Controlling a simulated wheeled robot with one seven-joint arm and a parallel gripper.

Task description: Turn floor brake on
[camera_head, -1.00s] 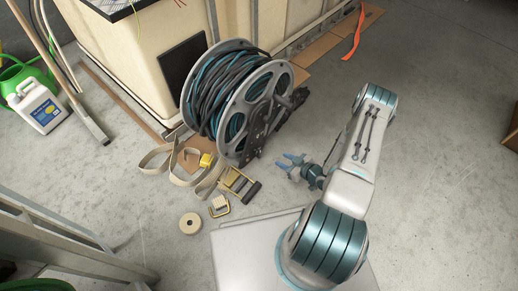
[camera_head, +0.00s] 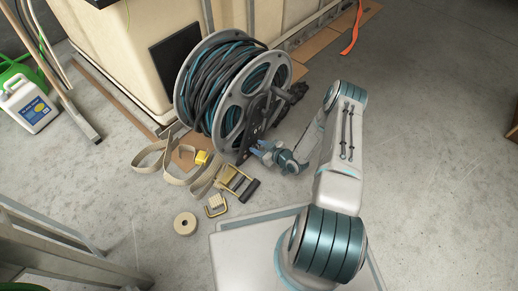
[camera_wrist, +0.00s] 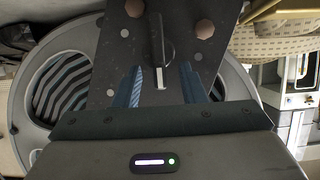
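The hose reel (camera_head: 232,85) stands on the floor with dark and teal hose wound on it. In the wrist view, a dark plate (camera_wrist: 115,55) on the reel's side bears a small black lever (camera_wrist: 156,45) with a pale tip, which looks like the brake. My gripper (camera_head: 258,150) is at the reel's lower right side. In the wrist view its two blue fingers (camera_wrist: 160,88) are apart, with the pale lever tip between them in the picture. I cannot tell whether either finger touches it.
A webbing strap (camera_head: 180,172) with a yellow ratchet (camera_head: 235,182) lies left of my gripper. A tape roll (camera_head: 185,223) lies nearer. A large cream container (camera_head: 120,60) stands behind the reel. The floor at right is clear.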

